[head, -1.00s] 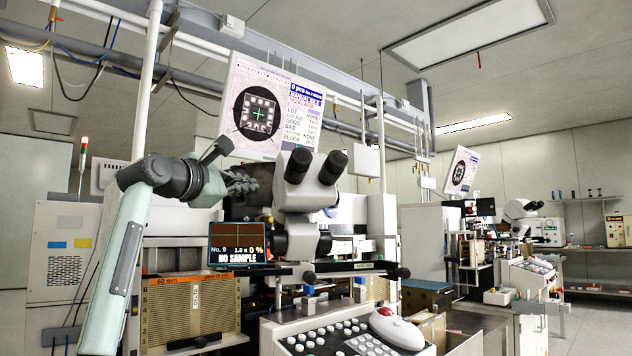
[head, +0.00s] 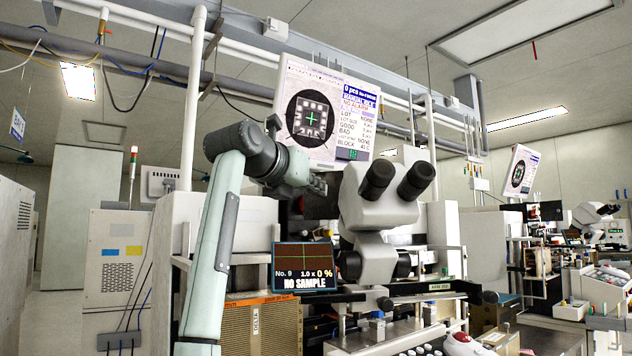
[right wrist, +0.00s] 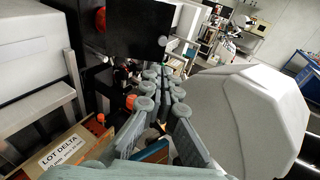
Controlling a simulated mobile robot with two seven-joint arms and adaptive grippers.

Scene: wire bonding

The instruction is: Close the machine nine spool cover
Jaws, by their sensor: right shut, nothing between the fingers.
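Machine nine stands in the middle of the head view; its small screen (head: 303,267) reads "No. 9" and "NO SAMPLE". My right gripper (head: 318,185) is beside the white microscope head (head: 385,195), to its left, and partly blends into the dark machine parts behind. In the right wrist view, my right gripper (right wrist: 165,78) has its fingers together and holds nothing. A flat black panel (right wrist: 145,28) lies just beyond the fingertips; it may be the spool cover. I cannot tell whether it is touched or how far open it is. My left gripper is not in view.
The microscope body (right wrist: 245,115) is close on the right of my gripper. A box labelled "LOT DELTA" (right wrist: 62,152) sits at lower left. A large monitor (head: 325,115) hangs above the machine. A white post (head: 193,110) stands to the left behind my arm.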

